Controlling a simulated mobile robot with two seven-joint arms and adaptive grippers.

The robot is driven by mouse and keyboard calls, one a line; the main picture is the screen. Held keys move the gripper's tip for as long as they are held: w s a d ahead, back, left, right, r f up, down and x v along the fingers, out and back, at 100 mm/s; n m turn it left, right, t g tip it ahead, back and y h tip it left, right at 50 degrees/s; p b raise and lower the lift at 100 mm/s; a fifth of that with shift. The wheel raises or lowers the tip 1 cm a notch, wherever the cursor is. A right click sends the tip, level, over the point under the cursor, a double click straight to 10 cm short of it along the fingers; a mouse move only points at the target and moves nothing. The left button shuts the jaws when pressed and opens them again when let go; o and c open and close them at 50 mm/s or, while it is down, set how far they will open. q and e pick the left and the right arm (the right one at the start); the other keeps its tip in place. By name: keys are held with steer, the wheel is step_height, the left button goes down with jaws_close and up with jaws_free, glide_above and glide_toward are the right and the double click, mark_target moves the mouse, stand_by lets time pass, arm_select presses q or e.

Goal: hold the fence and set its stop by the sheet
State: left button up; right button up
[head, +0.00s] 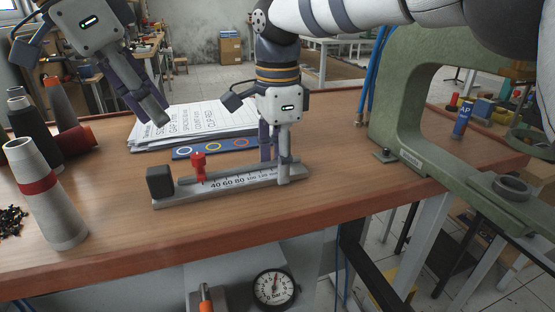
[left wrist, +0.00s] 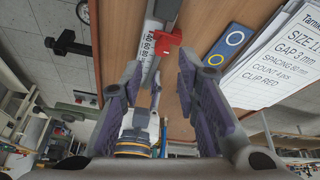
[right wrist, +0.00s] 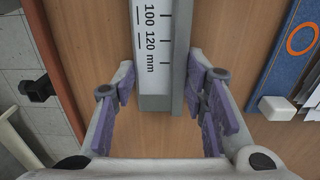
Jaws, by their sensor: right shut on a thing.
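The fence (head: 240,183) is a grey rail with a white millimetre scale, lying on the wooden bench with a dark block at its left end. Its red stop (head: 198,168) stands left of the 40 mark; it also shows in the left wrist view (left wrist: 168,42). My right gripper (head: 275,172) is shut on the fence near its right end; its fingers flank the rail in the right wrist view (right wrist: 165,88). My left gripper (head: 150,110) is open and empty, above the bench behind the stop.
A blue strip with coloured rings (head: 210,148) lies between fence and sheet. Thread cones (head: 45,195) stand at the left. A green press frame (head: 405,110) stands at the right. A pressure gauge (head: 275,289) is below the bench's front edge. The bench before the fence is clear.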

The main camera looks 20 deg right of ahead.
mark_target(197, 157)
arm_select(q)
steer(key=d+f+n, duration=0.1)
steer(key=f+n, duration=0.1)
steer(key=f, duration=0.1)
steer(key=d+f+n+t+y, duration=0.1)
steer(key=d+f+n, duration=0.1)
steer(key=f, duration=0.1)
steer(key=w+d+f+n+t, duration=0.1)
steer(key=f, duration=0.2)
steer(key=shift+d+f+n, duration=0.15)
steer(key=shift+d+n, duration=0.15)
steer(key=shift+n, duration=0.1)
jaws_close()
steer(key=shift+d, duration=0.15)
